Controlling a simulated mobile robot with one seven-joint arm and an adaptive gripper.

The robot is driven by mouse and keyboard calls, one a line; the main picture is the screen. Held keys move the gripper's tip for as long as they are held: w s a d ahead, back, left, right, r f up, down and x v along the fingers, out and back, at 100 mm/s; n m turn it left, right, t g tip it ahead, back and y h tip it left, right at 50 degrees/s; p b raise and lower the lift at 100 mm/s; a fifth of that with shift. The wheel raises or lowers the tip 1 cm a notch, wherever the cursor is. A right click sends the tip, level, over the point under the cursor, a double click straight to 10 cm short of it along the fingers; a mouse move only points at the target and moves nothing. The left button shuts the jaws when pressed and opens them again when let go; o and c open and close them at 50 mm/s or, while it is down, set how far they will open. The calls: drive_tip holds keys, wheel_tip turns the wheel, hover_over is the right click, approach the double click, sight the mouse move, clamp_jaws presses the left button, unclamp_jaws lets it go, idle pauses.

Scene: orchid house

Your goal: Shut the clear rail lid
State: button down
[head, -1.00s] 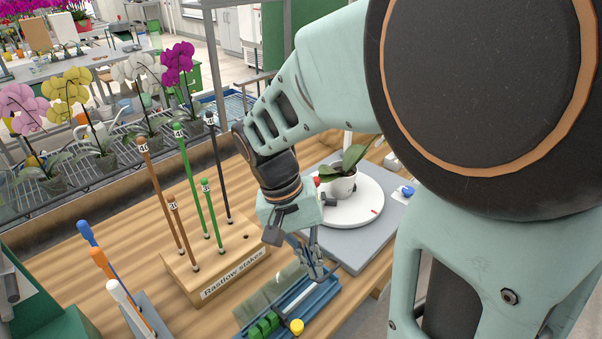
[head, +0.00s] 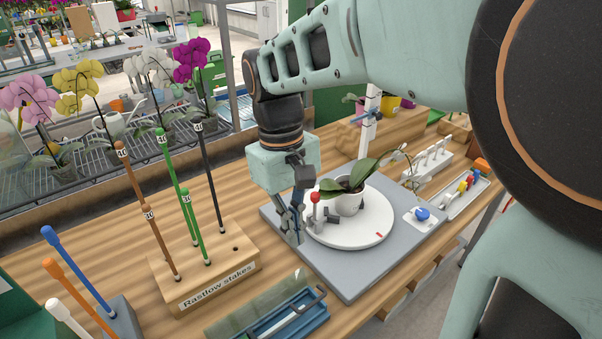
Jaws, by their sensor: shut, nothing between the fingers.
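The clear lid (head: 262,300) is a greenish see-through panel along the back edge of a blue rail tray (head: 316,318) at the bottom of the head view. The panel looks raised and leaning back, though its exact angle is hard to tell. A thin dark bar (head: 308,306) runs along the tray. The near end of the tray is cut off by the picture edge. My gripper (head: 295,238) points down, shut and empty. It is beyond the tray, by the left edge of the grey board, and apart from the lid.
A stake block (head: 207,284) with several tall stakes stands left of the tray. On the grey board (head: 347,283) is a white turntable (head: 376,231) with a potted orchid (head: 348,202). Blue, orange and white rods stand at lower left. Bare wood lies between block and board.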

hover_over(299, 289)
wheel_tip(299, 289, down, 9)
drive_tip(key=shift+f, duration=0.2)
drive_tip(key=shift+s+d+f, duration=0.45)
drive_tip(key=shift+s+f, duration=0.2)
drive_tip(key=shift+f, duration=0.05)
drive_tip(key=shift+s+d+f, duration=0.4)
drive_tip(key=shift+s+f, duration=0.25)
drive_tip(key=shift+f, duration=0.05)
